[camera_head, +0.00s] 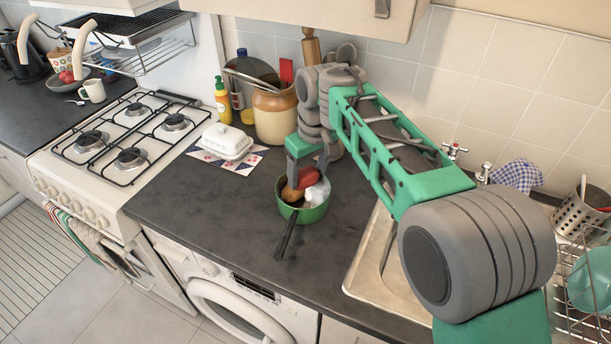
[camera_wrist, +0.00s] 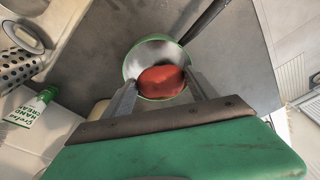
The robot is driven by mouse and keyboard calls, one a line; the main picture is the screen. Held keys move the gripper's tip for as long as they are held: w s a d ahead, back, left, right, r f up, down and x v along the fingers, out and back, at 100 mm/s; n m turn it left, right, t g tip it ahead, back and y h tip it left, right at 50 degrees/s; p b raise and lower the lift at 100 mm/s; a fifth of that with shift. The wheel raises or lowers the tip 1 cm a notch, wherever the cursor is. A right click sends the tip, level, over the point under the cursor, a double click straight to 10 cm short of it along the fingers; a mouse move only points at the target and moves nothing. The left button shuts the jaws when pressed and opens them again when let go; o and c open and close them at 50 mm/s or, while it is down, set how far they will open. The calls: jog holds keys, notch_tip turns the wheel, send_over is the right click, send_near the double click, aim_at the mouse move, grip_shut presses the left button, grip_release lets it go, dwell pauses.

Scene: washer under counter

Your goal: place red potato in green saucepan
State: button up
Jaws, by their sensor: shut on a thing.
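The green saucepan (camera_head: 304,212) stands on the dark counter above the washer, its black handle pointing to the front. In the wrist view the saucepan (camera_wrist: 129,66) shows a pale inside and green rim. The red potato (camera_wrist: 161,81) is between the two fingers of my gripper (camera_wrist: 160,91), over the saucepan opening. In the head view the red potato (camera_head: 306,182) is at my gripper (camera_head: 304,180), at the pan's mouth. My gripper is shut on it. A brown thing and a whitish thing also show at the pan there. Whether the potato touches the pan is hidden.
A white butter dish (camera_head: 227,141) on a patterned cloth and a large brown-and-cream crock (camera_head: 275,117) stand left and behind. The sink (camera_head: 372,262) is to the right, with a dish rack (camera_head: 582,270) beyond. The counter left of the pan is clear.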

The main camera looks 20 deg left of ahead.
aim_at(306, 168)
jog(key=shift+w+a+f+p, duration=0.2)
jog(key=shift+w+a+f, duration=0.2)
jog(key=shift+f, duration=0.2)
jog(key=shift+w+a+f+p, duration=0.15)
jog(key=shift+w+a+f, duration=0.15)
jog(key=shift+w+f, duration=0.25)
notch_tip(306, 168, down, 3)
jog(key=shift+s+r, duration=0.1)
jog(key=shift+f, duration=0.4)
jog(key=o, duration=1.5)
jog(key=shift+c, duration=0.2)
